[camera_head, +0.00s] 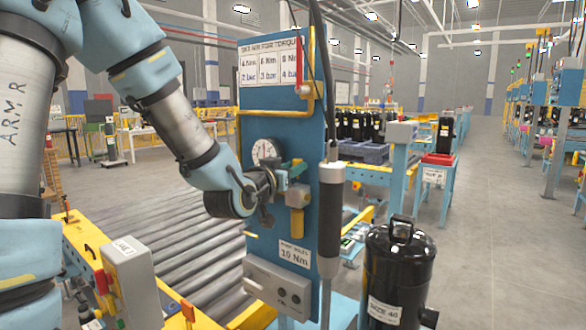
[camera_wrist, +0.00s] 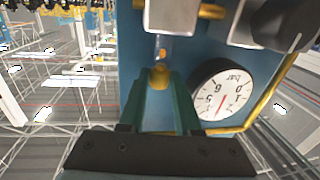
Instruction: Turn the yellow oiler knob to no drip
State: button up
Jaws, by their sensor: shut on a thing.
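The yellow oiler knob (camera_wrist: 159,78) shows in the wrist view, between the tips of my gripper's green fingers (camera_wrist: 160,88). My gripper is shut on it. A small clear piece with an orange spot (camera_wrist: 162,53) and a pale grey block (camera_wrist: 183,14) line up just beyond the knob. In the head view my gripper (camera_head: 295,170) reaches the blue panel (camera_head: 318,235) from the left, beside a tan and yellow fitting (camera_head: 298,196). The knob itself is hard to make out there. Its marking cannot be read.
A round pressure gauge (camera_head: 266,151) sits on the panel close to my wrist; it also shows in the wrist view (camera_wrist: 223,95). A black-and-grey cylindrical tool (camera_head: 330,215) hangs at the panel's right edge. A black compressor (camera_head: 398,270) stands at lower right. A roller conveyor (camera_head: 180,265) lies behind.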

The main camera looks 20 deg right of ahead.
grip_shut()
jog(key=shift+w+a+r+m+g+h+p, duration=0.1)
jog(key=shift+w+r+m+g+h+p, duration=0.1)
jog(key=shift+m+g+h+p, duration=0.55)
jog(key=shift+w+a+r+m+g+h+p, duration=0.15)
jog(key=shift+m+g+h+p, duration=0.3)
jog(key=shift+m+g, duration=0.6)
jog(key=shift+w+d+f+m+g+h+p, duration=0.1)
jog(key=shift+m+g+h+p, duration=0.15)
jog(key=shift+g, duration=0.45)
jog(key=shift+f+m+g+h+p, duration=0.15)
jog(key=shift+m+g+p, duration=0.15)
jog(key=shift+g, duration=0.4)
jog(key=o, duration=0.9)
grip_release()
jog(key=shift+f, duration=0.1)
jog(key=shift+n+t, duration=0.25)
jog(key=shift+t, duration=0.05)
